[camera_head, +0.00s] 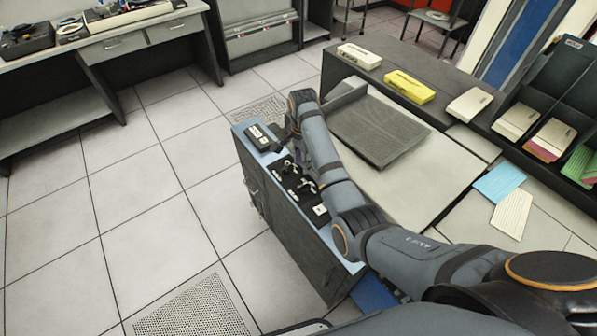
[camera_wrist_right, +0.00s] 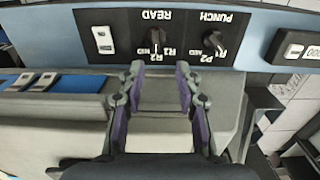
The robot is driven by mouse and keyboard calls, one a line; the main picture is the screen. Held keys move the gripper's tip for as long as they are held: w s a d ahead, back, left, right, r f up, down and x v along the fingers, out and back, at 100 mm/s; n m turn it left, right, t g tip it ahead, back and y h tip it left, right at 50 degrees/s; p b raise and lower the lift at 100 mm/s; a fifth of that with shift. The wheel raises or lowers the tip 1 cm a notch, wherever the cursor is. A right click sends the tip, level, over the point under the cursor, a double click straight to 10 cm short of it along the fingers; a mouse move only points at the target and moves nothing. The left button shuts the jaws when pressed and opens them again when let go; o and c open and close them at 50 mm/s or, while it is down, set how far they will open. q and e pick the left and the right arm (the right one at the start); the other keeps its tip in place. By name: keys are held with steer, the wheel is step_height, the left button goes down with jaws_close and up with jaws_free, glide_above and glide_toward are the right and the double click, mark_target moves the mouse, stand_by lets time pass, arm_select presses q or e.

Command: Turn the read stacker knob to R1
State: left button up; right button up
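The read stacker knob (camera_wrist_right: 155,37) is a small dark knob on a black panel under the upside-down word READ in the right wrist view. Small marks such as NID and R2 are printed beside it. Its exact pointer setting is hard to tell. My right gripper (camera_wrist_right: 160,70) is open, its two fingertips apart just in front of the knob; no grip on it shows. In the head view my right gripper (camera_head: 282,136) is at the far end of the blue-topped console (camera_head: 341,256), partly hidden by my arm. My left gripper is not in view.
A similar PUNCH knob (camera_wrist_right: 213,40) is to the right of the read knob, and a white switch (camera_wrist_right: 103,40) is to its left. In the head view, card boxes stand on the dark ledge (camera_head: 440,118) at right. The tiled floor (camera_head: 140,210) left of the console is clear.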

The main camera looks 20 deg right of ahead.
mark_target(302, 185)
steer(key=f, duration=0.1)
steer(key=s+f, duration=0.1)
steer(key=shift+s+f, duration=0.2)
steer(key=shift+f, duration=0.15)
steer(key=f, duration=0.4)
steer(key=shift+w, duration=0.3)
step_height(302, 185, down, 3)
steer(key=shift+f, duration=0.2)
steer(key=shift+c, duration=0.4)
jaws_close()
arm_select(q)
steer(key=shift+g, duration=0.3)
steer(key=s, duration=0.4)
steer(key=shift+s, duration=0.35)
